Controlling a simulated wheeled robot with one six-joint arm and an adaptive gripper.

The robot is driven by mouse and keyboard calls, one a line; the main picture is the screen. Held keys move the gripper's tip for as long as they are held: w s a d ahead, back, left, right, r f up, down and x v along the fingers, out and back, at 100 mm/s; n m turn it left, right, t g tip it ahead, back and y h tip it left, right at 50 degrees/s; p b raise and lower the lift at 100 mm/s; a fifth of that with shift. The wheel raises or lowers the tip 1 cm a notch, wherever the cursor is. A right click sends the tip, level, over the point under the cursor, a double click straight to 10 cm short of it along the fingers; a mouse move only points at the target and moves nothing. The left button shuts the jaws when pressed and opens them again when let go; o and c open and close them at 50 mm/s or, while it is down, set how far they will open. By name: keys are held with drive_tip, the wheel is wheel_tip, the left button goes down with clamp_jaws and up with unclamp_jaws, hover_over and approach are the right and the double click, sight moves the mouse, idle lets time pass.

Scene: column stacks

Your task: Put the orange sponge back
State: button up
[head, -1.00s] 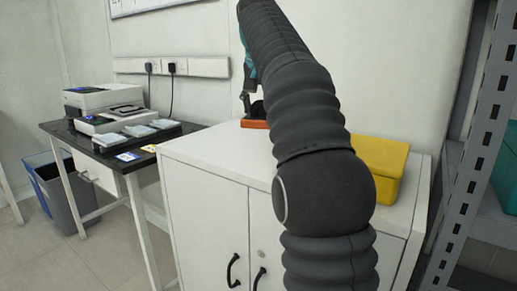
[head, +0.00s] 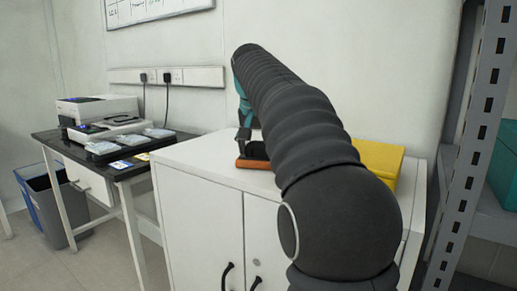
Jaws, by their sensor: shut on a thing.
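The orange sponge (head: 254,164) is a flat orange slab at the top of the white cabinet (head: 200,165), near its left part. My gripper (head: 246,152) is above the sponge and shut on it, with its fingers mostly dark and partly hidden by my arm. I cannot tell whether the sponge touches the cabinet top or is held just above it. The sponge's right end is close behind my arm.
A yellow box (head: 381,158) stands on the cabinet's right side, partly behind my arm. A grey shelf rack (head: 475,150) rises at the right. A black table (head: 75,147) with devices is at the left, with a bin (head: 50,205) below.

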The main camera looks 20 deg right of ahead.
drive_tip(key=o, duration=1.2)
drive_tip(key=shift+f, duration=0.1)
drive_tip(key=shift+c, duration=0.2)
drive_tip(key=p+v, duration=0.3)
drive_tip(key=v, duration=0.9)
